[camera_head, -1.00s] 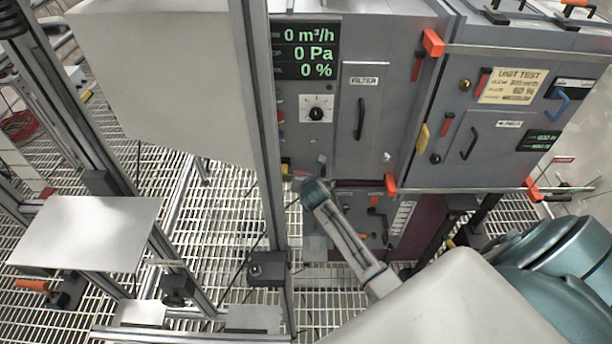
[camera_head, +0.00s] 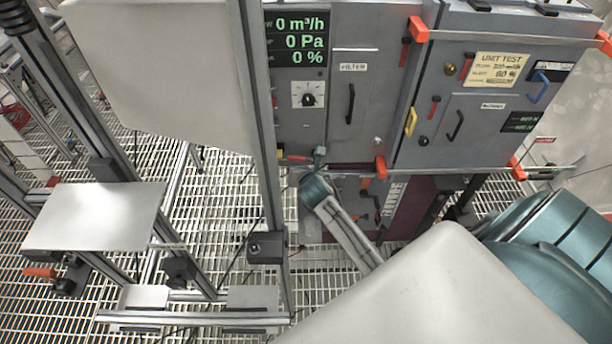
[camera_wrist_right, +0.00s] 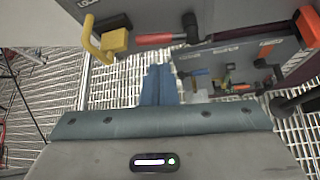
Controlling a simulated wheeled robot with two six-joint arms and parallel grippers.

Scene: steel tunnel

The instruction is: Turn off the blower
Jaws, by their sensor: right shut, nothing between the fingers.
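The blower cabinet (camera_head: 379,85) is grey, with a display (camera_head: 298,39) reading 0 m³/h, 0 Pa and 0 %. A black knob on a white dial plate (camera_head: 308,95) sits below the display. A red-handled part (camera_head: 293,157) shows low on the panel, partly hidden by the post. My right arm reaches toward the cabinet's lower edge in the head view. In the right wrist view my right gripper (camera_wrist_right: 160,84) has its blue fingers together, empty, over the grating. A red handle (camera_wrist_right: 155,39) and a yellow hook (camera_wrist_right: 104,40) are ahead of it, apart from the fingers. My left gripper is out of view.
A metal post (camera_head: 258,120) stands left of the panel. A unit-test cabinet (camera_head: 490,105) adjoins on the right, with orange corner pieces. A lower box (camera_wrist_right: 240,68) with orange handles sits right of the fingers. A flat plate (camera_head: 95,216) is at left. The floor is open grating.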

